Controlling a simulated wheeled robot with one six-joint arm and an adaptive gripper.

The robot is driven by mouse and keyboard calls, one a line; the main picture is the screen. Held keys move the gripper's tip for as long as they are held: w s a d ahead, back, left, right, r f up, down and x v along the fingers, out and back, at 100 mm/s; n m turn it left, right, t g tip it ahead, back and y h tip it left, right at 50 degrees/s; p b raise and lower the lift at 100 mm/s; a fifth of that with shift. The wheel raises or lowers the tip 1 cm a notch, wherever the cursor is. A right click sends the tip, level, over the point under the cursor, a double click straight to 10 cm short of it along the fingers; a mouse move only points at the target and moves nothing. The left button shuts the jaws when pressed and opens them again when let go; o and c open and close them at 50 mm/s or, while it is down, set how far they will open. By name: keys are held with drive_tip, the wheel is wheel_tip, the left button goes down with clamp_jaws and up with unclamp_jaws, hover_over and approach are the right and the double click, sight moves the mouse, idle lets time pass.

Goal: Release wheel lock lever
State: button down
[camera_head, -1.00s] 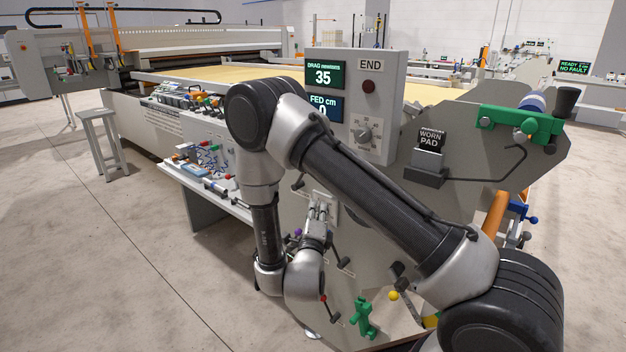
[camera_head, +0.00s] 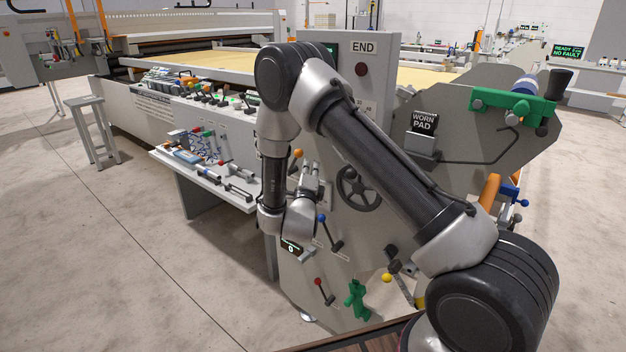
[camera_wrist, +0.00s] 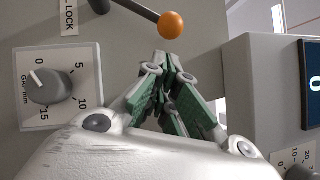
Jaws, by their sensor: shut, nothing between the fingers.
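The lever labelled "LOCK" (camera_wrist: 140,10) in the wrist view has a dark shaft and an orange ball knob (camera_wrist: 171,25). The first part of its label is cut off at the picture edge. The orange knob also shows in the head view (camera_head: 298,153), just above and left of my gripper (camera_head: 312,168). In the wrist view my gripper (camera_wrist: 172,62) is shut and empty, its green-padded fingertips just below the ball. The arm hides part of the panel around the lever in the head view.
A gauge dial (camera_wrist: 48,88) sits left of the fingers.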

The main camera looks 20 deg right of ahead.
drive_tip(key=shift+w+a+r, duration=0.15)
drive_tip(key=shift+w+a, duration=0.05)
drive_tip(key=shift+w, duration=0.25)
drive_tip(key=shift+w+a+r, duration=0.15)
drive_tip(key=shift+w, duration=0.3)
drive_tip(key=shift+r, duration=0.15)
drive_tip(key=shift+w+a+r+n, duration=0.15)
drive_tip(key=shift+w+r+n, duration=0.05)
drive_tip(key=shift+n, duration=0.1)
drive_tip(key=shift+r, duration=0.1)
drive_tip(key=w+a+r+n+g+y, duration=0.1)
drive_tip(key=w+a+r+n+g, duration=0.3)
drive_tip(key=w, duration=0.5)
drive_tip(key=shift+a+n, duration=1)
drive_tip(key=shift+a, duration=0.3)
